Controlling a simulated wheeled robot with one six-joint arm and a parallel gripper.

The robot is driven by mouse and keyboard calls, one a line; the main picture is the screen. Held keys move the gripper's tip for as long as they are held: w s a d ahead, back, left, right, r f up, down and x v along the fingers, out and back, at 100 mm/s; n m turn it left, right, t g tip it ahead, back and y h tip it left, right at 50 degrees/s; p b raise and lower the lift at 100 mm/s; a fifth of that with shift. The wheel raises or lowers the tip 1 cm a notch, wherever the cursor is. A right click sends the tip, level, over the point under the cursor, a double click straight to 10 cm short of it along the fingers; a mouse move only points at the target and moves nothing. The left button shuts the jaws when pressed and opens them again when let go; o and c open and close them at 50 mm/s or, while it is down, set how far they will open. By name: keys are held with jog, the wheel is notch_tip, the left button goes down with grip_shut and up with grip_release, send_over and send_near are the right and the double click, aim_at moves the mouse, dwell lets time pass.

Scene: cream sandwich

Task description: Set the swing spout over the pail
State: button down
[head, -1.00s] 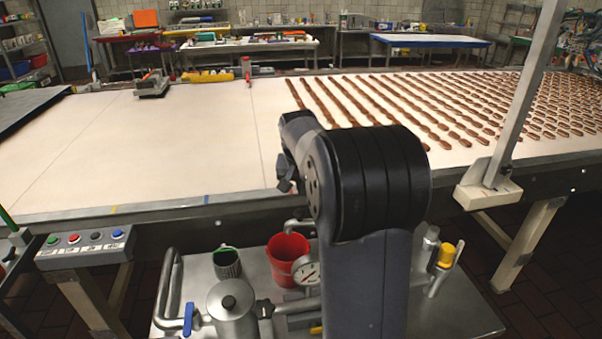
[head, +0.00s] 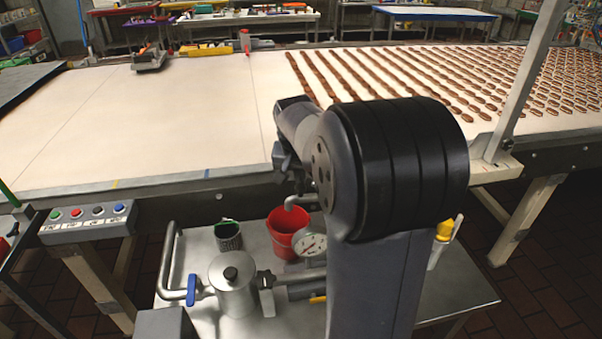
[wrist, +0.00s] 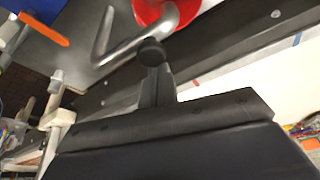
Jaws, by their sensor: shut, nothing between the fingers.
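The red pail (head: 280,238) stands on the steel cart, partly hidden by my arm and a dial gauge. The grey swing spout (head: 300,198) shows as a short bent pipe at the pail's rim; my arm hides the rest. In the wrist view the bent spout (wrist: 132,45) reaches up to the red pail (wrist: 160,8), its end overlapping the pail. My gripper (wrist: 152,62) is shut and empty, with a round dark knob at its tips, close beside the spout. I cannot tell whether they touch. In the head view its fingers are mostly hidden by my arm.
A steel pot (head: 232,288), a dark cup (head: 228,236) and a gauge (head: 309,243) crowd the cart around the pail. A blue-handled pipe (head: 168,265) stands at left. The conveyor (head: 150,135) runs behind, its left part bare.

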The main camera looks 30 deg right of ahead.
dwell(0.3)
jog(key=v, duration=1)
jog(key=shift+r, duration=0.35)
jog(key=shift+s+a, duration=0.1)
jog(key=shift+s, duration=0.05)
jog(key=w+x, duration=0.1)
jog(key=x, duration=1)
jog(key=shift+d+r+p, duration=0.15)
jog(key=shift+d+p, duration=0.15)
jog(key=shift+d, duration=0.1)
jog(key=shift+a, duration=0.1)
